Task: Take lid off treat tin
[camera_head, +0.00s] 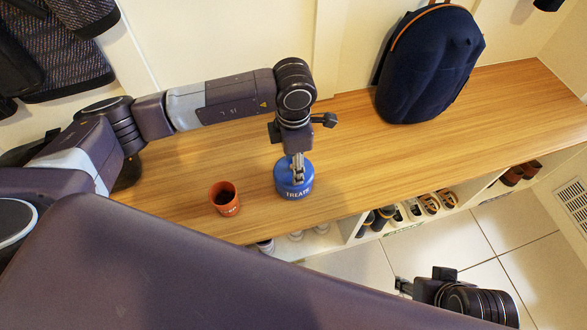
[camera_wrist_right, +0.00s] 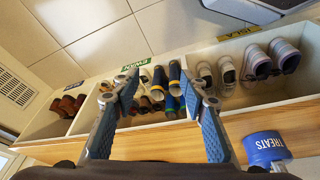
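The blue treat tin (camera_head: 295,184), marked TREATS, stands upright on the wooden bench. It also shows at the lower right edge of the right wrist view (camera_wrist_right: 266,146). My left gripper (camera_head: 298,168) points straight down at the tin's top, with its fingertips at the lid. I see its fingers nearly edge-on, so their gap and any grip on the lid are hidden. My right gripper (camera_wrist_right: 160,88) is open and empty, in front of the shoe cubbies and apart from the tin. In the head view its arm is at the lower right.
An orange-brown cup (camera_head: 225,199) stands on the bench left of the tin. A dark blue backpack (camera_head: 428,65) leans against the wall at the back right. Cubbies with several shoes (camera_wrist_right: 228,76) lie under the bench (camera_head: 400,165). The bench right of the tin is clear.

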